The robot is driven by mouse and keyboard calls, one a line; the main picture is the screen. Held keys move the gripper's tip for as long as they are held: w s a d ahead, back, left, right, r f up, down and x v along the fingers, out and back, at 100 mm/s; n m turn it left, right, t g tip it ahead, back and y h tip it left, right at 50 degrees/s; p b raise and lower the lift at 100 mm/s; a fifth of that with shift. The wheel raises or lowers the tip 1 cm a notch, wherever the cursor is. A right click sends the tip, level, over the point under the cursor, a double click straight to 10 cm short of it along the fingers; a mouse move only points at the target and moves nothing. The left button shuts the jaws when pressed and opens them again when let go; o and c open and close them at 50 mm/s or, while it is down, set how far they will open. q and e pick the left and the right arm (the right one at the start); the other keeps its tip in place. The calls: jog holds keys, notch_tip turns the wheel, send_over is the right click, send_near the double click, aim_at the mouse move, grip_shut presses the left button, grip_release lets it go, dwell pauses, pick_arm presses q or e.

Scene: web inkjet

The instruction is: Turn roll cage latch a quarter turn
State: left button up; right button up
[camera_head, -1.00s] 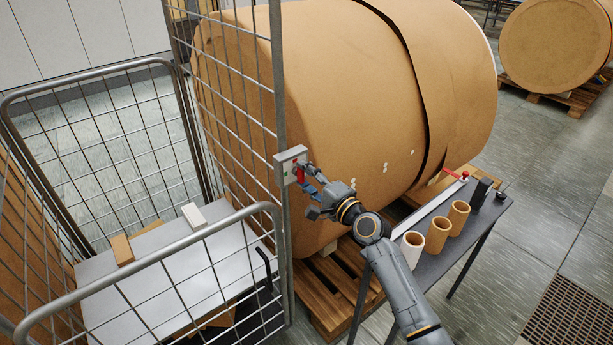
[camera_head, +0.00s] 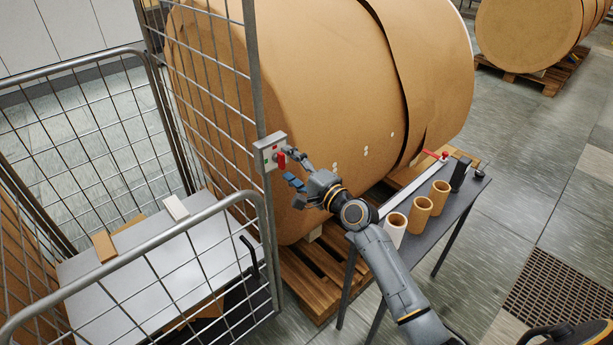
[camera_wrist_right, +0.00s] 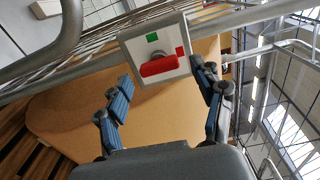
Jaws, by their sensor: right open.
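The roll cage latch is a grey plate (camera_head: 268,152) on the cage's front upright, with a red handle (camera_head: 281,160). In the right wrist view the red handle (camera_wrist_right: 160,66) lies nearly level across the plate, with a green mark above it and a red mark at the right. My right gripper (camera_head: 293,167) is open close in front of the latch. In the right wrist view its fingers (camera_wrist_right: 162,80) stand on either side of the handle, with gaps between. I cannot tell how deep the fingers reach. My left gripper is not in view.
The wire roll cage (camera_head: 135,82) holds boxes at the left. A large brown paper roll (camera_head: 300,90) lies on a pallet (camera_head: 312,275) behind my right gripper. A dark side table (camera_head: 432,232) with several cardboard cores stands to the right, beneath my right arm.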

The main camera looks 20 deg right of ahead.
jog(key=v, duration=1)
jog(key=shift+s, duration=0.3)
jog(key=shift+d, duration=0.15)
notch_tip(320, 180, down, 24)
jog(key=s+d+n+g+h+b, duration=0.1)
jog(key=s+d+n+g+h, duration=0.1)
jog(key=s+g+h, duration=0.15)
jog(key=s+f+n+g+h+b, duration=0.15)
jog(key=s+f, duration=0.25)
jog(key=f, duration=0.4)
jog(key=s+f+n+g, duration=0.25)
jog(key=s+f, duration=0.25)
jog(key=f, duration=0.4)
jog(key=s+a+f+n+g, duration=0.1)
jog(key=s+f+n+g, duration=0.1)
jog(key=s+f, duration=0.5)
jog(key=s+a+f+n+g+b, duration=0.1)
jog(key=s+f+n+g, duration=0.2)
jog(key=s, duration=1.4)
jog(key=s+a+f+n+g+h, duration=0.1)
jog(key=s+f+n+g, duration=0.2)
jog(key=s+f, duration=0.9)
jog(key=n, duration=0.2)
jog(key=shift+a+n, duration=0.15)
jog(key=shift+n, duration=0.25)
jog(key=shift+g, duration=0.25)
